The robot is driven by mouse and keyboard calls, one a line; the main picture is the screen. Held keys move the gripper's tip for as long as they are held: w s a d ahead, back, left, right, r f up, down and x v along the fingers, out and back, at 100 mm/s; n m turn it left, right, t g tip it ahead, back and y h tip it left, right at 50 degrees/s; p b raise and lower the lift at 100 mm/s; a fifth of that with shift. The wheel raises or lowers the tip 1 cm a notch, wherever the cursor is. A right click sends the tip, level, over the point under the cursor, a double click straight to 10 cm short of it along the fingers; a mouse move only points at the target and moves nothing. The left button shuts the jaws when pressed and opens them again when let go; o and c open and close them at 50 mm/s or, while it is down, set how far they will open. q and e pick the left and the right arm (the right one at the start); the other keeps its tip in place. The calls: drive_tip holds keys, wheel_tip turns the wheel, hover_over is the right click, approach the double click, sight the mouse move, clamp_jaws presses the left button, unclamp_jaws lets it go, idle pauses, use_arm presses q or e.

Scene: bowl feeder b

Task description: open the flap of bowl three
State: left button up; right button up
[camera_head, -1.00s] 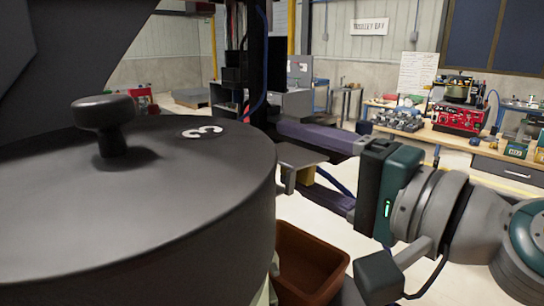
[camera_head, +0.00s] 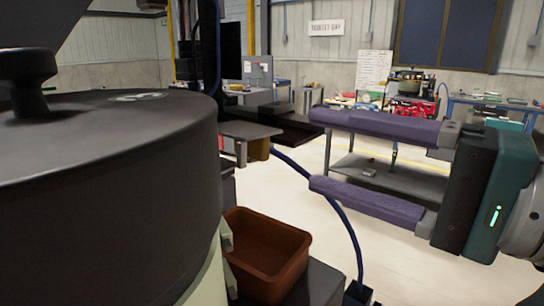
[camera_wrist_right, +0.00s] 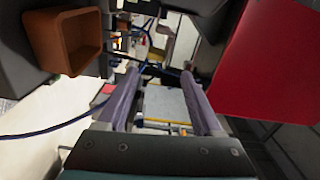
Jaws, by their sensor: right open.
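Bowl three (camera_head: 110,200) is a large dark grey drum filling the left of the head view. Its lid carries a black knob (camera_head: 28,75) and a pale marking, seen nearly edge-on. The fingers also show in the right wrist view (camera_wrist_right: 160,72). My left gripper is not in view.
An open brown bin (camera_head: 265,250) stands below the plate, beside the bowl; the right wrist view shows it too (camera_wrist_right: 65,42). A large red surface (camera_wrist_right: 265,60) lies close on the right in the wrist view.

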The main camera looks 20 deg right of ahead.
sight(267, 150)
drive_tip(key=shift+c, duration=0.2)
drive_tip(key=shift+w+d, duration=0.1)
drive_tip(key=shift+c, duration=0.7)
drive_tip(key=n+h+p, duration=0.1)
drive_tip(key=w+d+n+h+p, duration=0.1)
drive_tip(key=p, duration=0.1)
drive_tip(key=shift+w+d+f, duration=0.15)
drive_tip(key=shift+w+d, duration=0.05)
drive_tip(key=shift+w, duration=0.1)
drive_tip(key=shift+c, duration=0.9)
drive_tip(key=w+a+n+p, duration=0.2)
drive_tip(key=n, duration=0.2)
drive_tip(key=w+a+n+y+p, duration=0.1)
drive_tip(key=w+a+n+p, duration=0.1)
drive_tip(key=n, duration=0.3)
drive_tip(key=w+a+n+y+p, duration=0.1)
drive_tip(key=w+a+n+p, duration=0.1)
drive_tip(key=a+n+p, duration=0.1)
drive_tip(key=shift+a+f+n+p, duration=0.35)
drive_tip(key=shift+a+n+p, duration=0.05)
drive_tip(key=shift+n, duration=0.5)
clamp_jaws()
